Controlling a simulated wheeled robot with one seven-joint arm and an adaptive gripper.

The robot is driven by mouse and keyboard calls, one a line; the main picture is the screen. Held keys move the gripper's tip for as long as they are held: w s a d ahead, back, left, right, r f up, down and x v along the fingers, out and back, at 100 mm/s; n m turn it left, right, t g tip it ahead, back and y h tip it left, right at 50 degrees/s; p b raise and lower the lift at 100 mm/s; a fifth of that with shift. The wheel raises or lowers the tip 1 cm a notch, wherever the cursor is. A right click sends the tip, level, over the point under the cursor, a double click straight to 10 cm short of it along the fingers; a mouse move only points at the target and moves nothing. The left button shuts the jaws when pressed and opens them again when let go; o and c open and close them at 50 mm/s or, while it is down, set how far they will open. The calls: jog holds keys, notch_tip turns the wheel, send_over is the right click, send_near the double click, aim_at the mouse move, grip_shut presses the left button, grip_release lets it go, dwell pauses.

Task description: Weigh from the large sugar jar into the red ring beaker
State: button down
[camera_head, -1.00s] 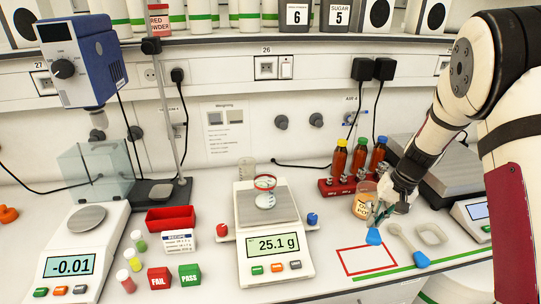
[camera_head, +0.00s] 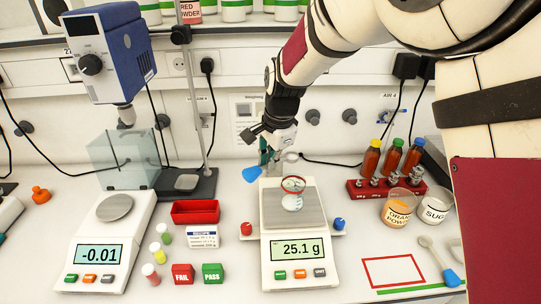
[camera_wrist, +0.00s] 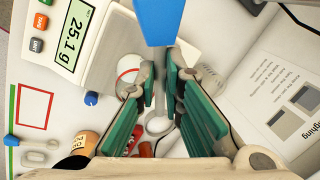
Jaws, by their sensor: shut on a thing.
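The red ring beaker (camera_head: 293,194) stands upright on the pan of the middle balance (camera_head: 290,262), which reads 25.1 g. The jar labelled SUG… (camera_head: 433,207) stands at the right, its label partly cut off by my arm.
The orange powder jar (camera_head: 397,208) stands left of the sugar jar. A red rack (camera_head: 375,190) with brown bottles is behind. Another blue-ended spoon (camera_head: 452,277) lies at the right. A second balance (camera_head: 112,245) reads -0.01. The red outlined square (camera_head: 394,271) is empty.

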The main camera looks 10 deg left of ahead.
jog(key=shift+d+f+t+y+b, duration=0.1)
jog(key=shift+f+t+y+b, duration=0.45)
jog(key=shift+f+b, duration=0.2)
jog(key=shift+f+t+y+b, duration=0.25)
jog(key=shift+t+b, duration=0.1)
jog(key=shift+b, duration=0.4)
jog(key=shift+s+f+b, duration=0.1)
jog(key=shift+s+b, duration=0.05)
jog(key=shift+b, duration=0.45)
jog(key=shift+d+r+t+y+b, duration=0.15)
jog(key=shift+t+y+b, duration=0.55)
jog(key=shift+b, duration=1.25)
jog(key=shift+s+d+r+t+y+b, duration=0.1)
jog(key=shift+s+r+t+y+b, duration=0.2)
jog(key=shift+b, duration=1.35)
jog(key=shift+r+t+y+b, duration=0.1)
jog(key=shift+t+y+b, duration=0.3)
jog(key=shift+b, duration=1.2)
jog(key=shift+s+d+r+t+y+b, duration=0.1)
jog(key=shift+t+y+b, duration=0.5)
jog(key=shift+b, duration=1.9)
jog(key=shift+s+d+r+t+y+b, duration=0.1)
jog(key=shift+t+y+b, duration=0.45)
jog(key=shift+b, duration=1.9)
